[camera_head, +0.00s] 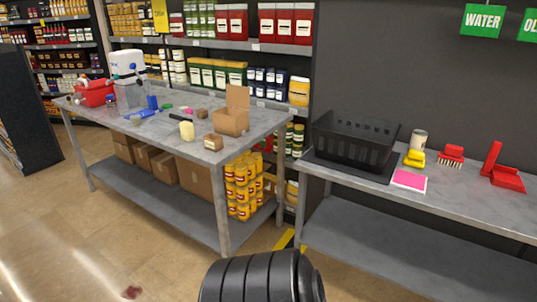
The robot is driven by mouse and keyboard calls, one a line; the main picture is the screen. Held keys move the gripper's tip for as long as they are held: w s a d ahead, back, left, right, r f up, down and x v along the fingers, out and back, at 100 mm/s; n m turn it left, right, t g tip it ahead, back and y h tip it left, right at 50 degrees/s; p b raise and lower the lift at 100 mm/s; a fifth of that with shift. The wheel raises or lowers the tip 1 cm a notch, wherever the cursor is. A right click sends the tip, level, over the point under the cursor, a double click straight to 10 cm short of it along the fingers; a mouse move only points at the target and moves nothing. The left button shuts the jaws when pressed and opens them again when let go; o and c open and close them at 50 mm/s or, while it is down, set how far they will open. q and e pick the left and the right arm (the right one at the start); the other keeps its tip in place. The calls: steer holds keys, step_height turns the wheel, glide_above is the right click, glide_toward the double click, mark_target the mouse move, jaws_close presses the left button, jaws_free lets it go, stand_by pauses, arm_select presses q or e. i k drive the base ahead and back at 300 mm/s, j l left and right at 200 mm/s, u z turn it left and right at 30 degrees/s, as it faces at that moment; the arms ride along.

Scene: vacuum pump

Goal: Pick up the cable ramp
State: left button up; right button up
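A yellow-and-black piece (285,239) lies on the floor between the two tables, partly hidden by table legs. I cannot tell whether it is the cable ramp or a floor marking. Nothing else in view is clearly a cable ramp. Neither my left nor my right gripper is in view. A black ribbed rounded form (262,278) fills the bottom centre, cut off by the frame edge; I cannot tell what it is.
The left table (205,158) holds an open cardboard box (231,120) and small items, with boxes below. The right table (455,200) holds a black crate (352,140), a pink pad (409,181) and red brushes. The floor (105,235) at left front is open.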

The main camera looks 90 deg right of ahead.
mark_target(286, 242)
steer(key=z, duration=2.95)
steer(key=i+j+z, duration=0.25)
steer(key=i, duration=0.25)
steer(key=i+j+z, duration=0.15)
steer(key=i+z, duration=0.15)
steer(key=i, duration=0.2)
